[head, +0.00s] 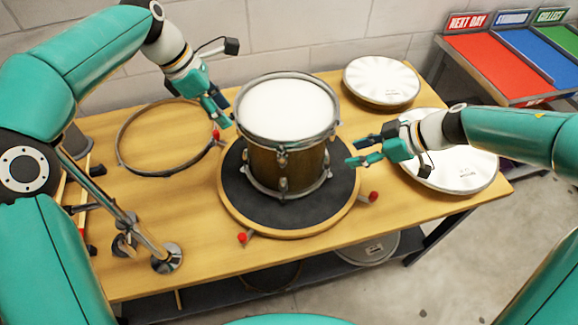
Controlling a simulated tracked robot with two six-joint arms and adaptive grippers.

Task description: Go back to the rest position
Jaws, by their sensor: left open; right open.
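My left gripper (222,109) is open and empty, just left of the drum and above the table. My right gripper (352,152) is open and empty, to the right of the drum, with its fingers pointing left at it. The drum (262,166) has a brown wooden shell, metal rims and a white head (288,105). It stands upright on a round black mat with a wooden edge (232,198). Both grippers appear apart from the drum.
A bare metal hoop (121,150) lies at the left of the wooden table (205,255). Round white drumheads (382,80) lie at the right. Red-tipped pieces (373,197) surround the mat. A metal stand (166,258) is front left. Coloured trays (498,66) stand beyond the table.

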